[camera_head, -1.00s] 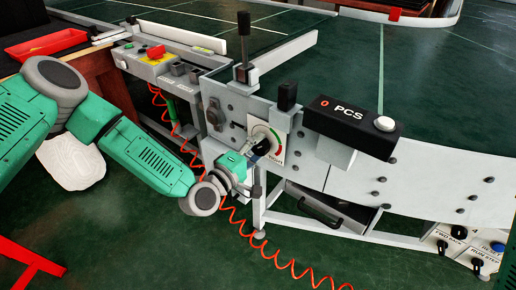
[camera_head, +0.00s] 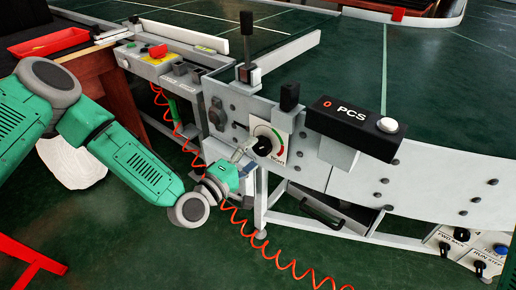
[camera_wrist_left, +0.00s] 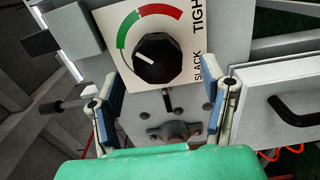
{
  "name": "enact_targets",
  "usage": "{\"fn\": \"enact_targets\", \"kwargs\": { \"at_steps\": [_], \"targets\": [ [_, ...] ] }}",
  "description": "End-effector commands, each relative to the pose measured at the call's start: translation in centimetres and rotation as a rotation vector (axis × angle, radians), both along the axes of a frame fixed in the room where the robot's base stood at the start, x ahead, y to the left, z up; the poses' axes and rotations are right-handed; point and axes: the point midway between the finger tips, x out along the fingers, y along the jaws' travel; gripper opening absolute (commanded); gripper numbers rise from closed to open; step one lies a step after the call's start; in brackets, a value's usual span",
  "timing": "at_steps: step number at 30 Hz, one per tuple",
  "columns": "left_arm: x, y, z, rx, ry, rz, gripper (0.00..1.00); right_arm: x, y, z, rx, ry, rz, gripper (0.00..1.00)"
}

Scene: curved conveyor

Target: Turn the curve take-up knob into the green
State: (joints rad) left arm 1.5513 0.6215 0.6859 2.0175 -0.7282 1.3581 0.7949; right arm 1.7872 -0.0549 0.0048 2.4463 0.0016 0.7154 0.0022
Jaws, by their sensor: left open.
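The black take-up knob (camera_head: 262,146) sits on a white dial plate (camera_head: 279,150) on the conveyor's side. In the left wrist view, the knob (camera_wrist_left: 158,58) has a white pointer aimed left and slightly up, near the lower end of the green arc (camera_wrist_left: 127,30). I cannot tell whether it is inside the green. A red arc (camera_wrist_left: 165,11) runs over the top; "SLACK" and "TIGHT" are printed at right. My left gripper (camera_head: 243,152) is open and empty in front of the dial. In the wrist view its fingers (camera_wrist_left: 168,76) are spread either side of the knob, apart from it. My right gripper is not in view.
A PCS counter box (camera_head: 351,126) juts out right of the dial. A black-handled lever (camera_head: 245,48) stands above. A coiled orange cable (camera_head: 262,241) hangs below the gripper. A control box (camera_head: 158,61) with a red button is at the back left.

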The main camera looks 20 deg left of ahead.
Motion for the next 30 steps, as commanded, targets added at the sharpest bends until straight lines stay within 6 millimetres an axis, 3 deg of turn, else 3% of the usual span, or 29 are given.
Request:
{"fn": "enact_targets", "kwargs": {
  "at_steps": [6,12,30],
  "targets": [
    [-4.5,1.8,-0.2,-0.001,0.004,0.002,0.66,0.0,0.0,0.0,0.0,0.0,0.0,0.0],
    [-7.1,2.8,-0.2,0.0,0.002,0.003,0.66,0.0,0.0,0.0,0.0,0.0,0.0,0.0],
    [-7.8,3.0,-0.2,0.0,0.001,0.003,0.66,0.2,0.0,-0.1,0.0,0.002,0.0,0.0]
  ]
}}
